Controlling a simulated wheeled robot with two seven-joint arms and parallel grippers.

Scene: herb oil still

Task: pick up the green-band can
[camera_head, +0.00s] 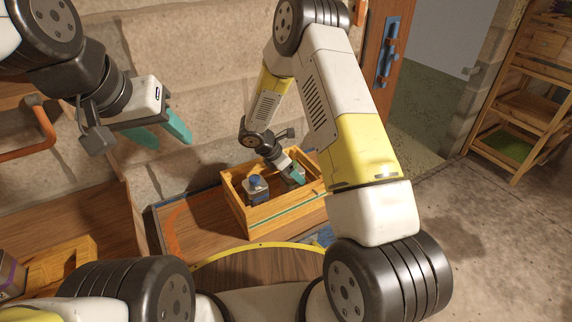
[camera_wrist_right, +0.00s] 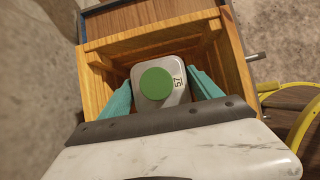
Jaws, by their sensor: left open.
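A pale can with a round green cap (camera_wrist_right: 156,83) and the number 57 on its top stands in a wooden crate; any band on its side is hidden. My right gripper (camera_wrist_right: 160,84) is inside the crate, a teal finger on each side of this can. I cannot tell whether the fingers press on it. In the head view my right gripper (camera_head: 297,174) reaches into the crate's right part, mostly covering the can. My left gripper (camera_head: 164,131) is open and empty, high at the left, away from the crate.
The wooden crate (camera_head: 250,222) sits on a wooden surface (camera_head: 185,228). A blue-capped can (camera_head: 257,190) stands in its left part. A stone wall (camera_head: 200,75) is behind. A wooden shelf rack (camera_head: 525,105) stands at the far right, with open floor before it.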

